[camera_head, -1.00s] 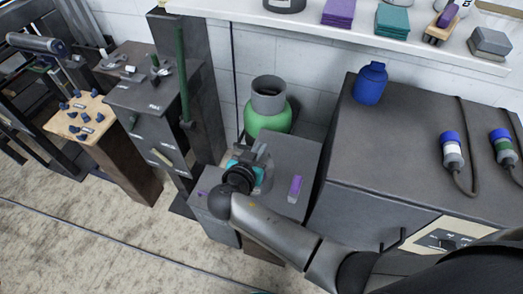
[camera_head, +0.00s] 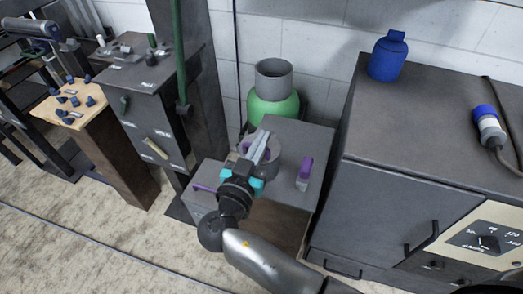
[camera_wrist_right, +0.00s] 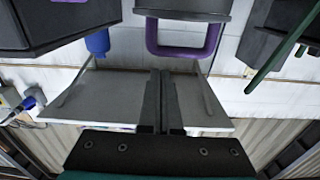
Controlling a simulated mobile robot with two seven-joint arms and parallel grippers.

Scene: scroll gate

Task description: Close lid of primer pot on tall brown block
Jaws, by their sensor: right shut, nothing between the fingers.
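The tall brown block (camera_head: 275,228) has a grey top and stands low in the middle of the head view. A round grey pot (camera_head: 275,158) is on its top, partly hidden by my right gripper; I cannot tell clearly how its lid sits. My right gripper (camera_head: 263,140) is shut and empty, its fingers over or beside the pot. In the right wrist view, the shut fingers (camera_wrist_right: 160,75) point toward a purple loop handle (camera_wrist_right: 186,50) on a grey body, with no clear contact. My left gripper is not in view.
A purple-and-grey piece (camera_head: 304,172) is on the block's right part. A green canister with a grey collar (camera_head: 273,82) stands behind. A dark cabinet (camera_head: 395,190) with a blue bottle (camera_head: 388,57) is at the right, and a green post (camera_head: 180,60) rises at the left.

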